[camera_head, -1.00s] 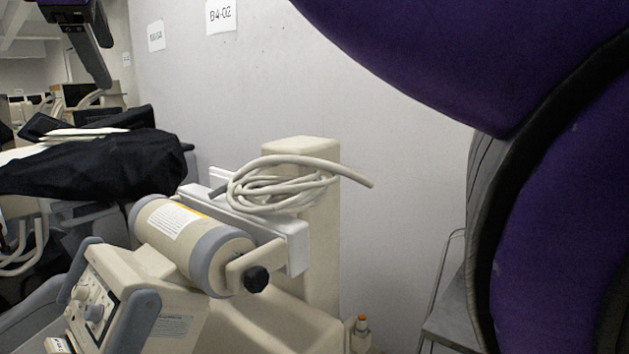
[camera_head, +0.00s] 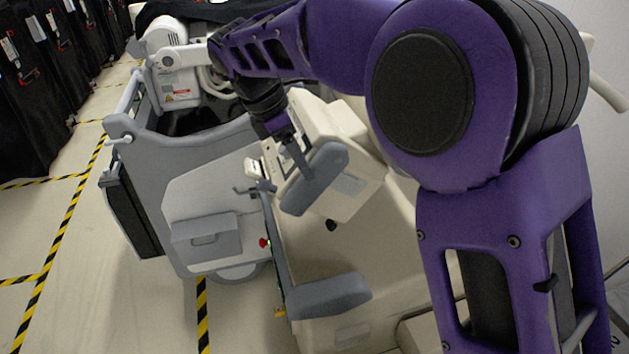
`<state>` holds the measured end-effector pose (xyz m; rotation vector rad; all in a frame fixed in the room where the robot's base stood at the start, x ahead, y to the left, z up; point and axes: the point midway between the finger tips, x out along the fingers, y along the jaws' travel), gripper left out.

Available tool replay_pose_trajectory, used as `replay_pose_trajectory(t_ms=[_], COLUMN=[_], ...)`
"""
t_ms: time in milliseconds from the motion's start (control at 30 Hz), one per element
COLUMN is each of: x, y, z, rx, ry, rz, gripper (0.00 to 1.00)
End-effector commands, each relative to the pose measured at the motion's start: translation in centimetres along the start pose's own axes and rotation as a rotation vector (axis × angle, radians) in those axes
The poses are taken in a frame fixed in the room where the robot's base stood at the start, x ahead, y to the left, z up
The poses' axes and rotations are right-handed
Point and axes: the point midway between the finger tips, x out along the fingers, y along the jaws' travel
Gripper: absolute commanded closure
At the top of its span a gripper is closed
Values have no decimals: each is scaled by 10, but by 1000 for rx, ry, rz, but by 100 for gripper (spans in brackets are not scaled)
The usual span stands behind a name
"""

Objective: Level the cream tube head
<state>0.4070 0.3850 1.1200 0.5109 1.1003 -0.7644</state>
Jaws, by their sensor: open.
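The cream tube head does not show clearly now. My purple arm covers the area up and right of the cream cart's control box (camera_head: 345,135), where the tube head's barrel lay in the earlier view. The control box is tilted, with a grey handle (camera_head: 315,180) at its front. My gripper (camera_head: 290,163) points down in front of the box's left side. Its jaws are open and hold nothing that I can see. Whether it touches the box or handle cannot be told.
A grey-and-white cart (camera_head: 210,205) stands left of the cream cart, with a white labelled head (camera_head: 172,68) behind it. A grey bumper (camera_head: 320,297) juts out low in front. Black covered carts (camera_head: 35,95) line the far left. Taped floor (camera_head: 62,235) between is clear.

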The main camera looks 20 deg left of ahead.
Motion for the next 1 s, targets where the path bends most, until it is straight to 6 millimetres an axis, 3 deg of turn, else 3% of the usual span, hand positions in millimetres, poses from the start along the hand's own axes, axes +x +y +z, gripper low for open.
replay_pose_trajectory(t_ms=[100,333,767,1000], x=[26,59,68,68], y=[-1,0,0,0], z=[1,0,0,0], rx=[0,1,2,1], ry=[-2,-1,-1,-1], rz=[-4,-2,1,0], gripper=[39,39,39,82])
